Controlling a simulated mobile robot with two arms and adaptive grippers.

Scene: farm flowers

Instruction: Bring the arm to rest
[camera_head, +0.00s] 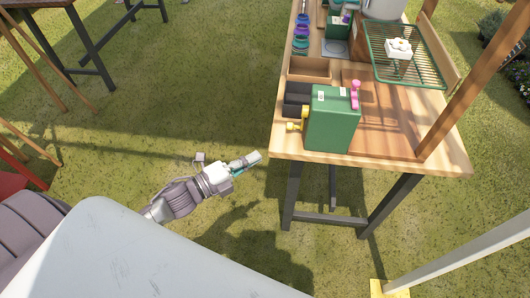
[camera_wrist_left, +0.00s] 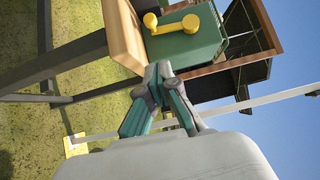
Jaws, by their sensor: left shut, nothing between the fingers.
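My left arm comes in from the lower left in the head view. Its gripper (camera_head: 247,160) is shut and empty, held over the grass just left of the wooden table's near corner. In the left wrist view the closed fingers (camera_wrist_left: 160,75) point toward the table edge and a green box with a yellow crank. The fingers look apart from the table, though the exact gap is hard to judge. My right gripper is not in view.
The wooden table (camera_head: 400,150) bears the green box (camera_head: 333,125) with its yellow crank (camera_head: 298,126), dark trays (camera_head: 297,98) and a green wire rack (camera_head: 425,70). A wooden post (camera_head: 478,85) rises at the right. Open grass (camera_head: 170,100) lies left of the table.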

